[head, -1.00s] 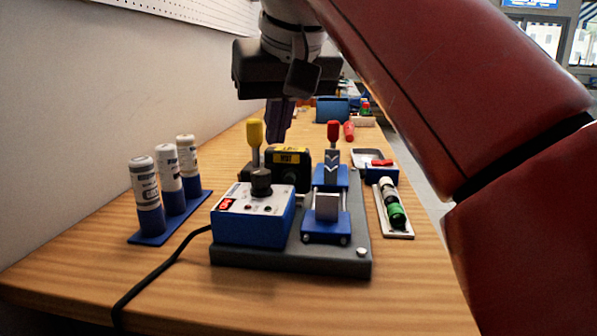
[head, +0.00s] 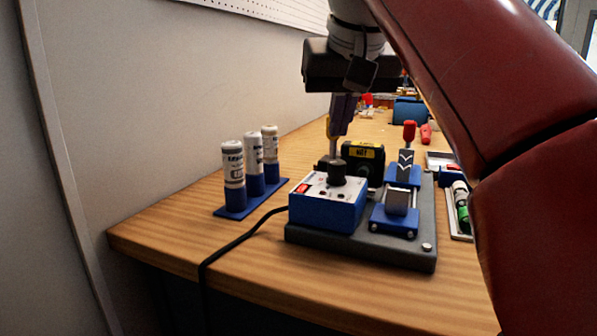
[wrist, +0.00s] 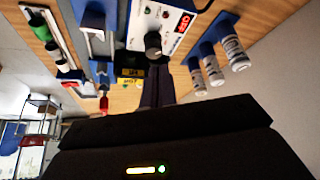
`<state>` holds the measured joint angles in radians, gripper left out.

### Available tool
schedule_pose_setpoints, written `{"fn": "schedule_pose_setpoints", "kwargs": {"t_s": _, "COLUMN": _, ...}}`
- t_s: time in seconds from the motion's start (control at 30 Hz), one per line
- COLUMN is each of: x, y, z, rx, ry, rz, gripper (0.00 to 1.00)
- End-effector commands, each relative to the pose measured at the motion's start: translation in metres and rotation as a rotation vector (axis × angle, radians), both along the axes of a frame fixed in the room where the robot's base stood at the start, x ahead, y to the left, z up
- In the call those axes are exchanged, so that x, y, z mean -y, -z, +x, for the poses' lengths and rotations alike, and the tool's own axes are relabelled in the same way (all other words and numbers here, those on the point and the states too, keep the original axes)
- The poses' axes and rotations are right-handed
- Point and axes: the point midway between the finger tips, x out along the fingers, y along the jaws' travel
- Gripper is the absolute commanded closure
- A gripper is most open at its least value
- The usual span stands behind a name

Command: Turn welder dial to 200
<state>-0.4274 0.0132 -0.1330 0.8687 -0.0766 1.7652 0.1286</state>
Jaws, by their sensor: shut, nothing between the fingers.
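The welder is a blue box with a white top (head: 340,210) on a grey base plate (head: 400,255). Its black dial (head: 337,172) stands on the white top; it also shows in the wrist view (wrist: 153,43). The dial's pointer and scale are too small to read. A red display (head: 302,188) is on the top's left part. My gripper (head: 338,132) is shut and empty, pointing down, above and behind the dial in the head view. In the wrist view its fingers (wrist: 157,85) appear close to the dial; I cannot tell whether they touch anything.
Several white-and-blue bottles (head: 233,170) stand in a blue rack at left. A blue clamp with a red handle (head: 409,132) sits right of the welder, a black block with a yellow label (head: 362,160) behind. A black cable (head: 225,248) crosses the table's front left.

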Motion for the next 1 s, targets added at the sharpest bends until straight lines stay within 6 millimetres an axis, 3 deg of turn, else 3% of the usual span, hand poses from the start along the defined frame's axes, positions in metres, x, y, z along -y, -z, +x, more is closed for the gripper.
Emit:
{"fn": "schedule_pose_setpoints", "kwargs": {"t_s": 0.2, "x": 0.0, "y": 0.034, "z": 0.0, "rx": 0.001, "ry": -0.001, "rz": 0.0, "gripper": 1.0}}
{"fn": "schedule_pose_setpoints", "kwargs": {"t_s": 0.4, "x": 0.0, "y": 0.053, "z": 0.0, "rx": 0.001, "ry": -0.001, "rz": 0.0, "gripper": 1.0}}
{"fn": "schedule_pose_setpoints", "kwargs": {"t_s": 1.0, "x": 0.0, "y": 0.061, "z": 0.0, "rx": 0.001, "ry": -0.002, "rz": -0.001, "gripper": 1.0}}
